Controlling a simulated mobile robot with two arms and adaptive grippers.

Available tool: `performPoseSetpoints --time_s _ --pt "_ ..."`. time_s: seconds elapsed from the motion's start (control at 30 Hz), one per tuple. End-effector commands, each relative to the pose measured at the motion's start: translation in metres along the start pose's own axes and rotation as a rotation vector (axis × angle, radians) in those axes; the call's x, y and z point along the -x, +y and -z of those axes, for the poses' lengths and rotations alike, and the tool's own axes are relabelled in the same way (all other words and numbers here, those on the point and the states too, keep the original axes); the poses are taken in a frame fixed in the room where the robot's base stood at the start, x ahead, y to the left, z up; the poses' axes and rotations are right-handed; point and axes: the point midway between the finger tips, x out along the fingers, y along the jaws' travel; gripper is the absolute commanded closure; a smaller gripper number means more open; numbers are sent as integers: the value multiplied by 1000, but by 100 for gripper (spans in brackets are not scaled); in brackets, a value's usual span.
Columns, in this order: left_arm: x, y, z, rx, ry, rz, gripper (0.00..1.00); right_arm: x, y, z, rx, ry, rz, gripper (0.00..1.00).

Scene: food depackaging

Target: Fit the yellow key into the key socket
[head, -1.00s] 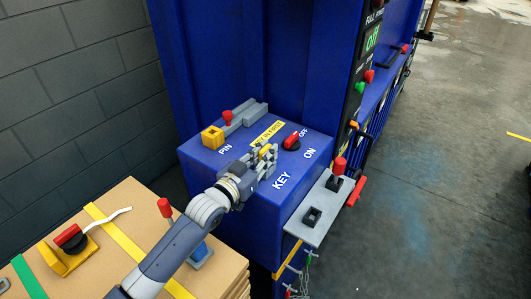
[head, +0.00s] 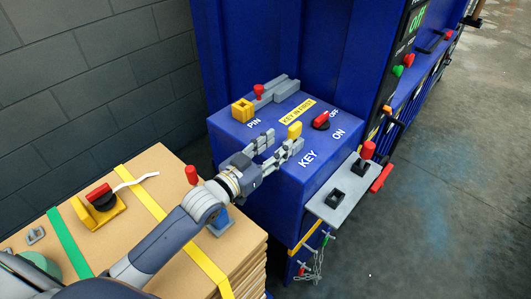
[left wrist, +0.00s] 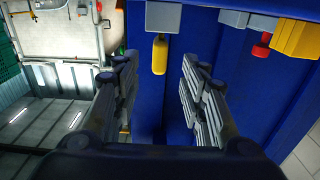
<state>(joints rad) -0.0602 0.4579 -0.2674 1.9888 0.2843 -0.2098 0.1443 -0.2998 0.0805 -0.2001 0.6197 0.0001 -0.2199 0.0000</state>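The yellow key (head: 295,130) stands at the top of the blue box, by the KEY label. In the left wrist view the key (left wrist: 159,56) sticks out of a grey block (left wrist: 178,17), which appears to be the key socket; how deep it sits is hidden. My left gripper (head: 283,139) is open, its two fingers spread apart. In the left wrist view the key shows beyond and between the fingers, with no finger closed on it. In the head view a finger hides the key's lower part. My right gripper is not in view.
On the blue box (head: 252,205) are a red ON/OFF switch (head: 321,120), a yellow pin block (head: 242,110) and a grey bolt with a red knob (head: 258,91). A grey side shelf (head: 338,204) juts out right. Strapped cardboard (head: 150,230) lies at left.

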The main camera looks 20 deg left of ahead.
Motion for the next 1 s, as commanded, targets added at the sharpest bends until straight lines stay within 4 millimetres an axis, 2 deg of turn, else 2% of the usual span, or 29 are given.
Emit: performPoseSetpoints --time_s 0.1,0.3,1.0 --pt "20 0 -1 -1 -2 -1 61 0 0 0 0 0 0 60" --pt "36 0 0 0 0 0 61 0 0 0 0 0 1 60" --pt "39 0 0 0 0 -1 61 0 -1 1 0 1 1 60"
